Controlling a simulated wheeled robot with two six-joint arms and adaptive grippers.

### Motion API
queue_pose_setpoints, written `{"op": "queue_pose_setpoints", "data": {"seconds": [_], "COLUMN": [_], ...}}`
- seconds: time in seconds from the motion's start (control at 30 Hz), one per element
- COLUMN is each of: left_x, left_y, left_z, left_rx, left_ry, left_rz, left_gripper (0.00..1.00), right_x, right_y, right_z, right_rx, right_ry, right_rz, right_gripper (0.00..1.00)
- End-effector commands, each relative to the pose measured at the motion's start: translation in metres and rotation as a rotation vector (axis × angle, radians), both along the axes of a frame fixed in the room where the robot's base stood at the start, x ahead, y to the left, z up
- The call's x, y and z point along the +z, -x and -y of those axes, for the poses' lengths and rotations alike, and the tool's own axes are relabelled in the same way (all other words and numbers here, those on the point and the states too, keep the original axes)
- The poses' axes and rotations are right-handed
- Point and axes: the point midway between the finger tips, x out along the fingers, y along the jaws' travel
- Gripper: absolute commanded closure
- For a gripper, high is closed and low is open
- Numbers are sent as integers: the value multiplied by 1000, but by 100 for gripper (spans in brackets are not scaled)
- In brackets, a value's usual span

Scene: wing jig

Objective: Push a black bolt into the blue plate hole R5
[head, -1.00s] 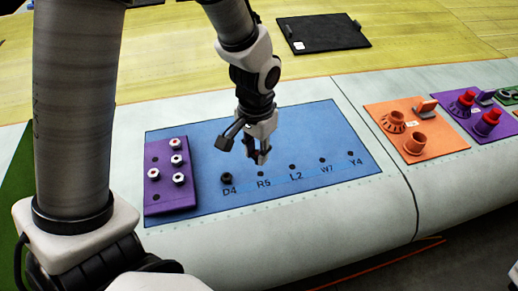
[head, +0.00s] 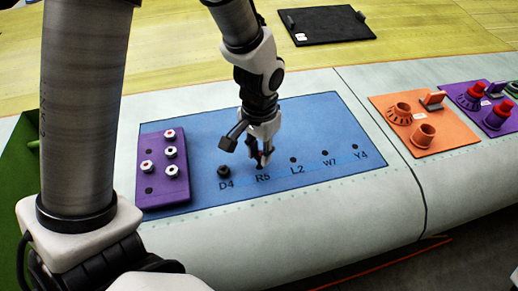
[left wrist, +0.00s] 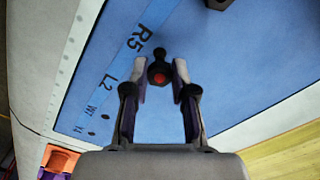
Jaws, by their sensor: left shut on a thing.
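The blue plate (head: 300,120) lies on the pale wing surface, with a row of holes marked D4, R5, L2, W7 and Y4. My left gripper (head: 260,162) points down just above the R5 label (head: 263,178). In the left wrist view its fingers (left wrist: 160,78) are shut on a black bolt (left wrist: 159,71) with a red centre. The bolt is beside the R5 label (left wrist: 140,37). The R5 hole is hidden or merges with the dark bolt, so I cannot tell whether the tip is in it. A black bolt (head: 224,171) stands at D4. My right gripper is out of view.
A purple block (head: 178,190) with several white-collared bolts sits on the plate's left end. An orange plate (head: 448,138) with round fittings and a purple plate with red caps (head: 497,118) lie to the right. A black tray (head: 325,27) lies behind.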

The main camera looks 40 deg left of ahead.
Motion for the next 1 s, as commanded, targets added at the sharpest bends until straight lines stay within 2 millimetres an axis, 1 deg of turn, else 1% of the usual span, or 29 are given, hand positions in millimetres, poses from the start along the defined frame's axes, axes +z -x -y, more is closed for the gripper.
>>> {"op": "queue_pose_setpoints", "data": {"seconds": [0.27,0.77,1.0], "left_x": [-2,-25,-25], "left_y": [0,0,0], "left_z": [0,0,0], "left_rx": [0,0,0], "left_ry": [0,0,0], "left_rz": [-1,-1,0], "left_gripper": [100,100,100], "right_x": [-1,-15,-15], "right_y": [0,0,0], "right_z": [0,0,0], "right_rx": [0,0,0], "right_ry": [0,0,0], "right_rz": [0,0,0], "right_gripper": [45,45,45]}}
